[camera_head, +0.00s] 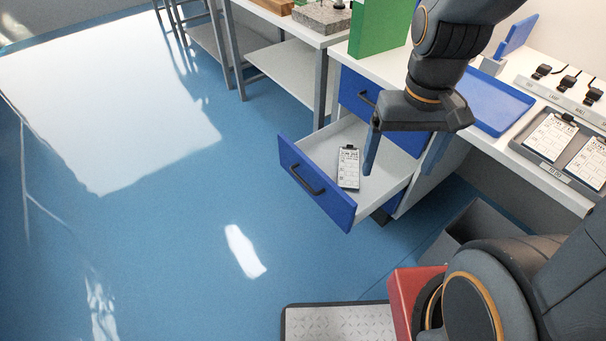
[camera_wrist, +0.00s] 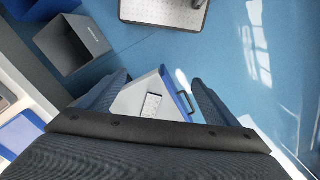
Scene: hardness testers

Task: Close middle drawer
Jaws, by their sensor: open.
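The middle drawer (camera_head: 318,193) of the white cabinet is pulled out, with a blue front and a dark bar handle (camera_head: 307,180). A small white labelled item (camera_head: 348,168) with a dark clip lies inside it. My gripper (camera_head: 402,155) is open, its blue fingers pointing down above the drawer's rear right part. In the wrist view the drawer (camera_wrist: 137,101) shows between my open fingers (camera_wrist: 160,95), with its handle (camera_wrist: 185,102) near the right finger. Nothing is between the fingertips, and I see no contact with the drawer. My gripper hides part of the cabinet front.
Another blue drawer front (camera_head: 356,92) above appears shut. The counter holds a green box (camera_head: 380,27), a blue tray (camera_head: 494,104) and a grey tray with white cards (camera_head: 566,155). A grey bin (camera_head: 487,226) stands on the floor at right. The blue floor before the drawer is clear.

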